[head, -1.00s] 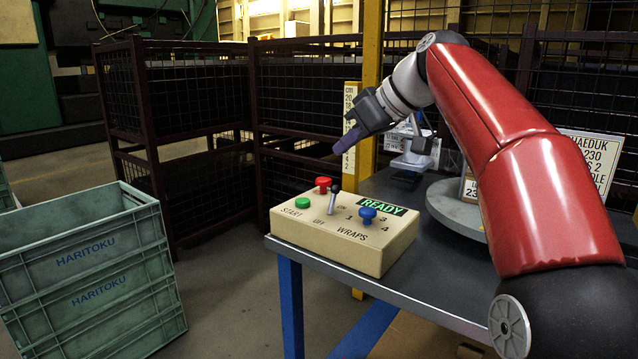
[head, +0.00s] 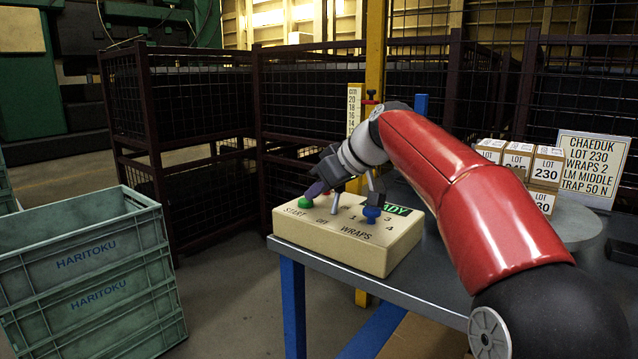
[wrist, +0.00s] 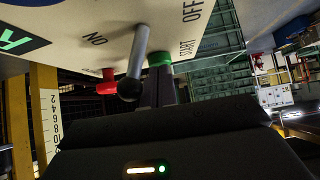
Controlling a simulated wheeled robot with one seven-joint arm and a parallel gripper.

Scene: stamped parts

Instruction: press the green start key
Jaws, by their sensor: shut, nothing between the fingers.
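The green start key (head: 305,203) sits at the left end of the beige control box (head: 330,243), next to the START label. My gripper (head: 312,192) is shut and empty, its fingertips down at the green key in the head view. In the wrist view the shut fingers (wrist: 158,88) reach to the green key (wrist: 160,57) and overlap its edge. They look very close or touching; I cannot tell whether the key is pressed down.
A grey lever (wrist: 139,50) with a black knob stands beside the fingers, and a red button (wrist: 107,82) is near it. A blue knob (head: 371,214) is on the box's right. Several cartons (head: 520,160) stand at the right. Green crates (head: 90,270) stand at left.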

